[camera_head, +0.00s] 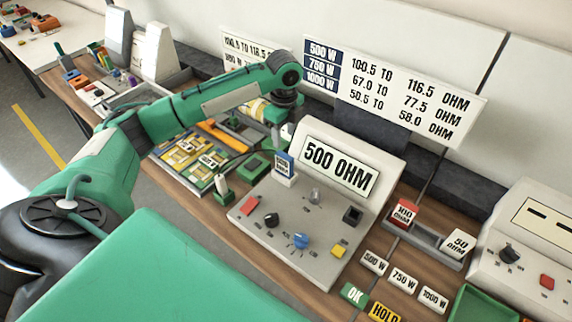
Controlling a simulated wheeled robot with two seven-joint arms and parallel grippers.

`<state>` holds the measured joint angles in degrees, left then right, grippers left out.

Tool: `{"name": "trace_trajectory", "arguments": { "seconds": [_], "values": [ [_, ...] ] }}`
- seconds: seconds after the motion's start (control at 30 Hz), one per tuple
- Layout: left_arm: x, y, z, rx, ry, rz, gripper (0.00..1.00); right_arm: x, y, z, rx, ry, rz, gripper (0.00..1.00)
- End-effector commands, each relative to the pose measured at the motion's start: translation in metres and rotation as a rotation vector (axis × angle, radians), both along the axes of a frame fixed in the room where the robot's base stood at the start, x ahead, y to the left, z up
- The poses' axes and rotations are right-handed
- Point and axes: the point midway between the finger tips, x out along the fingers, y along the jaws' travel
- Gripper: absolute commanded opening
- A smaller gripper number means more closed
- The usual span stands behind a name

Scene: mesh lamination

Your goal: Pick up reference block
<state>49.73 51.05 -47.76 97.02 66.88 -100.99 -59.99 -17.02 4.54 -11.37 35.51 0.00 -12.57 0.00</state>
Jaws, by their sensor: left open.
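A red reference block (403,213) marked 100 OHM and a white reference block (457,245) marked 50 OHM sit in a grey holder (427,237) on the bench at right. My left arm comes in from the left and bends down behind the grey meter (300,232). My left gripper (281,138) hangs at its end, left of the 500 OHM display (339,167), well away from both blocks. It is open; its fingertips are small and partly hidden. My right gripper is not in view.
Label tiles (403,279) and a green tray (482,306) lie at front right. Another grey device (535,245) stands at far right. A parts board (190,160) lies left of the meter.

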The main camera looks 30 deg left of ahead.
Motion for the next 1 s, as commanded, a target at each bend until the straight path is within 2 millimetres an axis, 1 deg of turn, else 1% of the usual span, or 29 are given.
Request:
{"name": "trace_trajectory", "arguments": {
  "seconds": [0.03, 0.1, 0.17, 0.27, 0.37, 0.43, 0.53, 0.63, 0.7, 0.8, 0.9, 1.0],
  "values": [
    [-0.001, 0.0, -0.009, 0.0, 0.004, 0.001, 0.47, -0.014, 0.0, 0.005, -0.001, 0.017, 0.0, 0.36],
    [-0.001, 0.0, -0.022, 0.0, 0.004, 0.002, 0.47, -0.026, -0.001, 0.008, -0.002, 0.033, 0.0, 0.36],
    [0.0, 0.0, -0.032, 0.0, 0.002, 0.002, 0.47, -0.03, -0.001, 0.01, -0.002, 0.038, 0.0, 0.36],
    [0.0, 0.0, -0.043, -0.001, 0.002, 0.001, 0.47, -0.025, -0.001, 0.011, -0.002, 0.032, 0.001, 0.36],
    [0.0, 0.0, -0.048, 0.0, -0.001, 0.001, 0.47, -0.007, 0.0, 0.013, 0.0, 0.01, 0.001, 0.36],
    [0.0, 0.0, -0.052, 0.0, 0.0, 0.001, 0.47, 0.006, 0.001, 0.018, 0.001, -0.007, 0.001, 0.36],
    [-0.001, 0.001, -0.063, 0.0, 0.004, 0.001, 0.47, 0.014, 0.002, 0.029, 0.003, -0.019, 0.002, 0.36],
    [-0.001, 0.003, -0.076, 0.0, 0.002, 0.002, 0.47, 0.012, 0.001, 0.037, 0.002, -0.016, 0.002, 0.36],
    [-0.001, 0.002, -0.088, 0.0, 0.002, 0.001, 0.47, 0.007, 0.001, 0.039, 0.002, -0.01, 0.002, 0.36],
    [-0.001, 0.002, -0.097, 0.0, 0.0, 0.0, 0.47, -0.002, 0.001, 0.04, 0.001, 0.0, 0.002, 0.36],
    [0.0, 0.002, -0.101, 0.0, -0.002, 0.0, 0.47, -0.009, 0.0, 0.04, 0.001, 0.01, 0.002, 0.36],
    [0.0, 0.002, -0.101, 0.0, -0.002, 0.0, 0.47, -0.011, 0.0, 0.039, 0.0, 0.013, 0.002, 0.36]
  ]
}}
